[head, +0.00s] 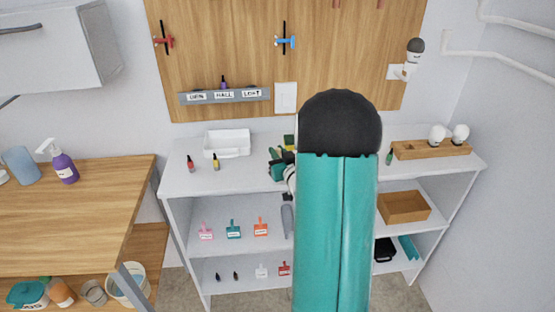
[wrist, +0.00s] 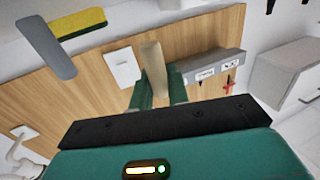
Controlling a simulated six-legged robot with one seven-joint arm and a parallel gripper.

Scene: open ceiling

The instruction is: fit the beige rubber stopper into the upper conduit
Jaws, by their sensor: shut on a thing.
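The beige stopper (wrist: 152,62) is a tapered block standing up between the two green fingers of my gripper (wrist: 158,92) in the wrist view. My gripper is shut on it. In the head view my gripper (head: 277,164) shows small over the white shelf top, partly behind my own arm, and I cannot make out the stopper there. The upper conduit (head: 515,22) is a white pipe on the right wall, at the top right of the head view. The stopper is well apart from it.
A lower white pipe (head: 500,53) runs below the upper one. A wooden bulb tray (head: 410,153) stands on the shelf top's right. A white bin (head: 227,143) and small bottles stand on its left. A label rail (head: 225,96) and clamps hang on the wood board.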

